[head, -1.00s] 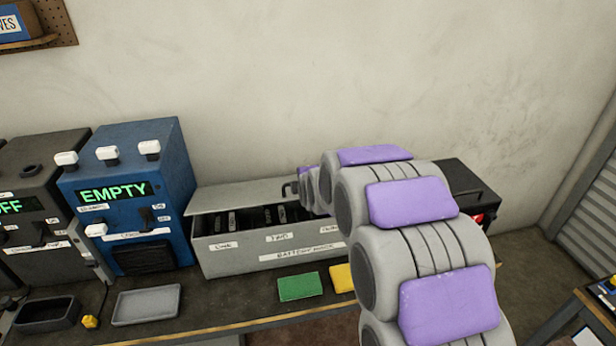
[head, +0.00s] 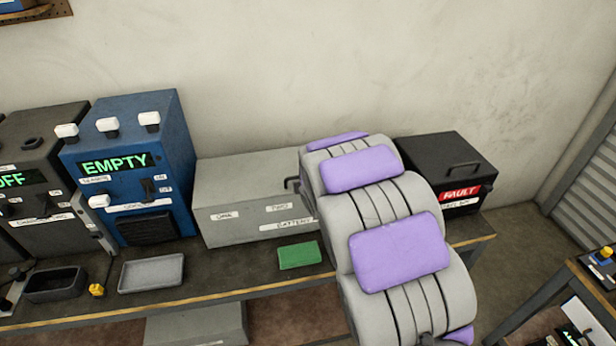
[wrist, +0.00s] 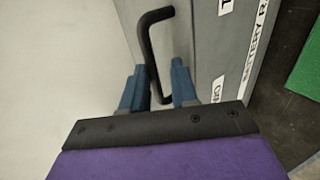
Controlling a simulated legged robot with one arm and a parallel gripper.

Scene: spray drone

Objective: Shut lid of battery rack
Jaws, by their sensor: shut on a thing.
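The grey battery rack (head: 262,229) stands on the bench against the wall, left of my arm in the head view. Its lid (head: 245,172) lies flat over the top, and no slots show. My arm covers the rack's right end. The lid's black handle (head: 291,185) shows beside my arm. In the wrist view the handle (wrist: 155,55) runs between the two blue fingers of my gripper (wrist: 158,72), which is shut on it. The rack's labelled front (wrist: 245,60) shows to the right there. The gripper is hidden by my arm in the head view.
A blue machine reading EMPTY (head: 130,175) stands left of the rack. A black box marked FAULT (head: 450,170) stands to the right. A green pad (head: 299,255), a grey tray (head: 152,272) and a dark tray (head: 55,284) lie on the bench.

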